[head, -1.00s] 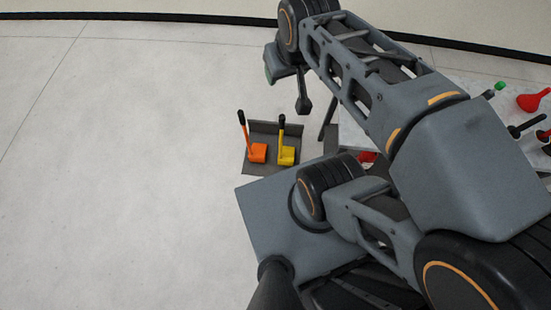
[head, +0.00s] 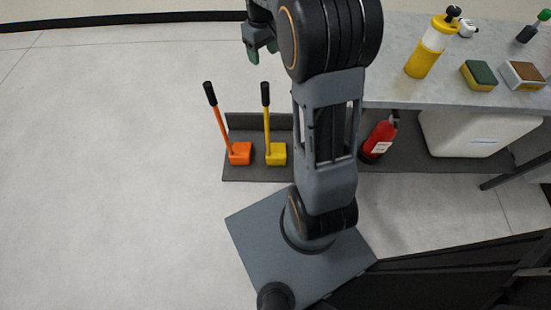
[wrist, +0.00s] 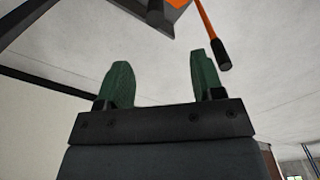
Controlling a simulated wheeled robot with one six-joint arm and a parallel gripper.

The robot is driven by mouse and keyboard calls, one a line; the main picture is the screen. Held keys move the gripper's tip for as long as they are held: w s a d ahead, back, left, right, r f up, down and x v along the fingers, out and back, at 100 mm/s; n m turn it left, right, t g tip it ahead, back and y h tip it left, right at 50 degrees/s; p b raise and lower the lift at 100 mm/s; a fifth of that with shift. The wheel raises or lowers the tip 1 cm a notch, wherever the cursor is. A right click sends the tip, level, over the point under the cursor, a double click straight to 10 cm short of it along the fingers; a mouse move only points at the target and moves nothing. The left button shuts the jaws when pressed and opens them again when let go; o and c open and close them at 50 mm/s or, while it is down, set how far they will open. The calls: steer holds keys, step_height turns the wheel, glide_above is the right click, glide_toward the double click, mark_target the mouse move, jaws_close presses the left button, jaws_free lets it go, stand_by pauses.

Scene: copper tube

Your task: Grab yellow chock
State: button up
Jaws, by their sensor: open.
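The yellow chock (head: 275,153) stands on a dark low tray (head: 240,174) on the floor, its yellow handle with a black grip pointing up. An orange chock (head: 239,153) of the same kind stands just left of it. The orange chock's handle (wrist: 208,30) shows beyond the fingers; the yellow chock is not seen there.
A grey-topped bench (head: 400,90) stands at the right with a yellow bottle (head: 432,45) and sponges (head: 479,75) on it. A red extinguisher (head: 379,138) and a white container (head: 470,135) stand beneath it. The floor at the left is clear.

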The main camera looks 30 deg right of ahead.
steer(key=b, duration=0.4)
glide_toward(266, 88)
steer(key=f, duration=0.3)
steer(key=w+f, duration=0.1)
steer(key=f, duration=0.1)
steer(key=shift+d+f, duration=0.1)
steer(key=shift+d, duration=0.1)
steer(key=shift+w+d+f+b, duration=0.1)
steer(key=shift+f+b, duration=1.5)
steer(key=shift+f, duration=1.8)
steer(key=shift+r, duration=0.1)
jaws_close()
steer(key=shift+w+r, duration=0.1)
steer(key=shift+r, duration=0.1)
